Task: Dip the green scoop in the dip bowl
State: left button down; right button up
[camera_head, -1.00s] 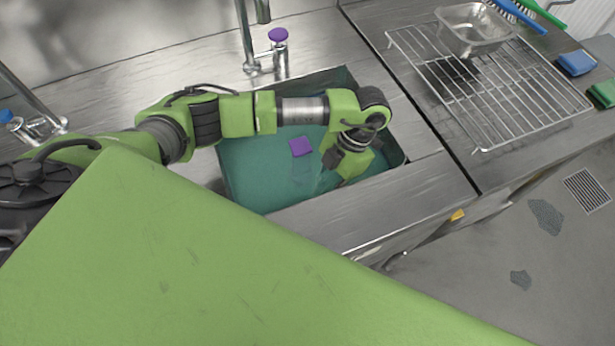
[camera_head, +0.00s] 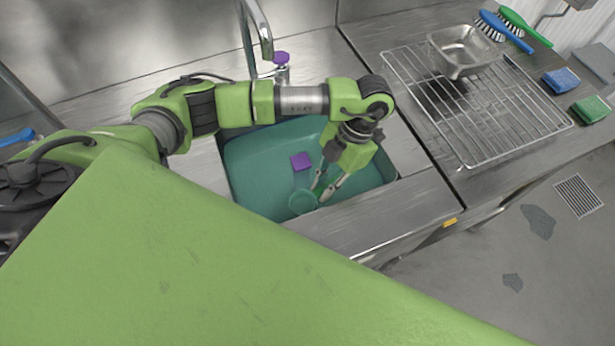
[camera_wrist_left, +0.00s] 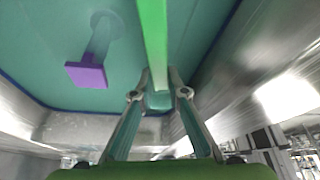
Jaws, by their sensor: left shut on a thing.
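My left gripper (camera_head: 325,192) points down into the sink basin (camera_head: 250,165), which looks filled teal. It is shut on the green scoop, whose handle (camera_wrist_left: 153,40) runs up between the fingers in the left wrist view. The scoop's round cup (camera_head: 303,201) shows just left of the fingertips, over or in the teal liquid near the basin's front side; I cannot tell how deep it is. No separate dip bowl can be made out; the basin may be it. My right gripper is not in view.
A purple-topped post (camera_head: 301,161) stands in the basin, left of my gripper. A tap (camera_head: 262,40) stands behind. To the right, a wire rack (camera_head: 490,125) holds a metal pan (camera_head: 462,60). Brushes (camera_head: 505,30) and sponges (camera_head: 561,79) lie beyond it.

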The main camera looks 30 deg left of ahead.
aim_at(323, 188)
pick_arm(q)
notch_tip(323, 188, up, 13)
jog(key=p, duration=0.8)
jog(key=shift+r, duration=0.2)
jog(key=shift+w, duration=0.1)
dwell(1.1)
